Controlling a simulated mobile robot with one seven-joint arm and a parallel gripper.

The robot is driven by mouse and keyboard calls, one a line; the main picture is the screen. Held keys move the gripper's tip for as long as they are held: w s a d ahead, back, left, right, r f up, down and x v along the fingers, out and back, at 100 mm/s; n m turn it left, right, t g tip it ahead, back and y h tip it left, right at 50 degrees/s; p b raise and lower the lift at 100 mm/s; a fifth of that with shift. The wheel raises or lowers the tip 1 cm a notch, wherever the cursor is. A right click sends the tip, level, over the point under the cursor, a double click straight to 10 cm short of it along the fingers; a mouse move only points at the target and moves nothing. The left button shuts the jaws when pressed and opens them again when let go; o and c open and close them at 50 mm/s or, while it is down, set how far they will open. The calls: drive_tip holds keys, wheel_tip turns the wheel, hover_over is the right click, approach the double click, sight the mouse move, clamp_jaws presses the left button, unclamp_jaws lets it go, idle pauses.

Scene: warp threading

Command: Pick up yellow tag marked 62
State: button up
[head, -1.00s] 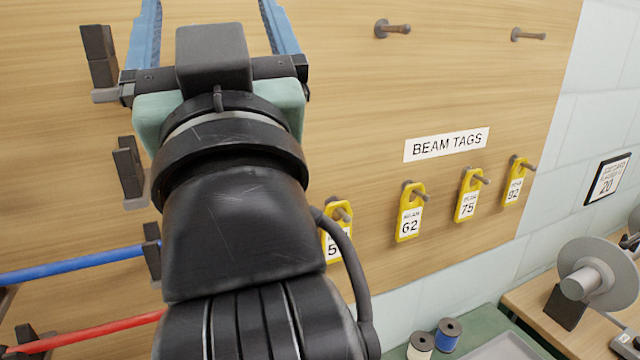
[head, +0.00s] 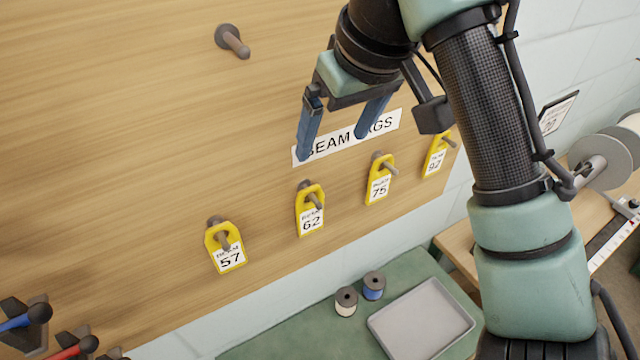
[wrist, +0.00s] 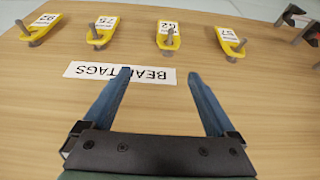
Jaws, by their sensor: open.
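The yellow tag marked 62 (head: 310,213) hangs on a peg on the wooden board, between the tags marked 57 and 75. It also shows upside down in the wrist view (wrist: 168,36), beyond my fingertips and centred between them. My gripper (head: 333,145) is open and empty, its blue fingers in front of the BEAM TAGS label, above the tag and apart from it. In the wrist view my gripper (wrist: 158,75) has its fingers spread wide on either side of part of the label.
An empty peg (head: 232,42) sticks out higher up. Below, a green surface holds two spools (head: 346,300) and a grey tray (head: 420,318). Bare board lies between the tags.

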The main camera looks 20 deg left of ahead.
drive_tip(key=s+f, duration=0.1)
drive_tip(key=f, duration=0.1)
hover_over(309, 189)
drive_tip(key=s+d, duration=0.1)
drive_tip(key=d, duration=0.1)
wheel_tip(309, 189, down, 5)
drive_tip(key=shift+s+a+f, duration=0.1)
drive_tip(key=shift+s+a, duration=0.05)
drive_tip(key=x, duration=0.4)
drive_tip(key=shift+a+f, duration=0.1)
drive_tip(key=shift+f, duration=0.1)
clamp_jaws()
